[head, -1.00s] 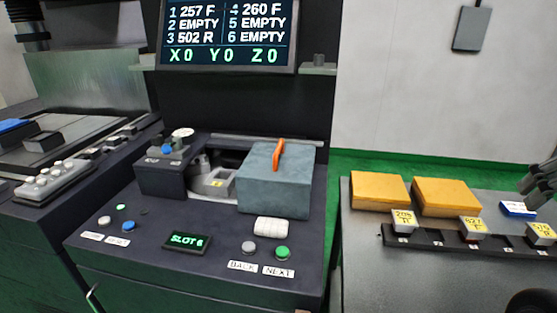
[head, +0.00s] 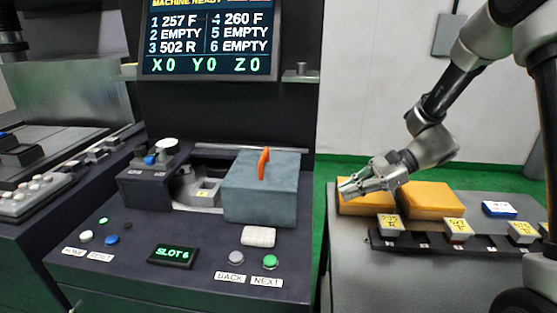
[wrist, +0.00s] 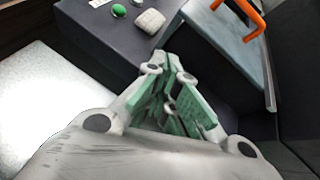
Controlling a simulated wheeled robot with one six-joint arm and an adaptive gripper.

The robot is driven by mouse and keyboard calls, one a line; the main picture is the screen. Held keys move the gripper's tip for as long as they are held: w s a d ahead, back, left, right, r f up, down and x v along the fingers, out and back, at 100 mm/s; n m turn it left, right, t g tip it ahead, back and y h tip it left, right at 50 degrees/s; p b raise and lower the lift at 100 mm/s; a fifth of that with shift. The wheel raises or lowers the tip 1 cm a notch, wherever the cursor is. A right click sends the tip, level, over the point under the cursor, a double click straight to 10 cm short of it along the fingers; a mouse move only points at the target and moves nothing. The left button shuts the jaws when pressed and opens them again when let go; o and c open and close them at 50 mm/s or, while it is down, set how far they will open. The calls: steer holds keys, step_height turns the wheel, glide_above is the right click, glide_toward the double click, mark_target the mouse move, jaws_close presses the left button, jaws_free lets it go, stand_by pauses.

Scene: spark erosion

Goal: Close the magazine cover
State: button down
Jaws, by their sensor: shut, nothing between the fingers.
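The magazine cover (head: 258,190) is a grey-blue box with an orange handle (head: 263,163). It stands on the right part of the machine's magazine, and the left part is uncovered, showing a holder with a yellow label (head: 205,192).
The panel has BACK and NEXT buttons (head: 270,262), a white pad (head: 259,237) and a SLOT 6 display (head: 172,256). Yellow blocks (head: 432,200) and a rack (head: 385,244) with labelled holders lie on the side table (head: 350,270). A screen (head: 208,40) hangs above.

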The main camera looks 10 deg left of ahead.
mark_target(278, 170)
steer(key=w+a+r+m+t+y, duration=0.3)
steer(key=w+a+r+m+y, duration=0.15)
steer(key=w+r, duration=0.25)
steer(key=shift+m+h, duration=0.35)
steer(key=a+f, duration=0.1)
steer(key=a, duration=0.3)
steer(key=a+f, duration=0.1)
steer(key=a, duration=0.4)
steer(key=a+f, duration=0.1)
steer(key=a, duration=0.4)
steer(key=shift+s+a, duration=0.25)
steer(key=a, duration=1.9)
steer(key=shift+r, duration=0.1)
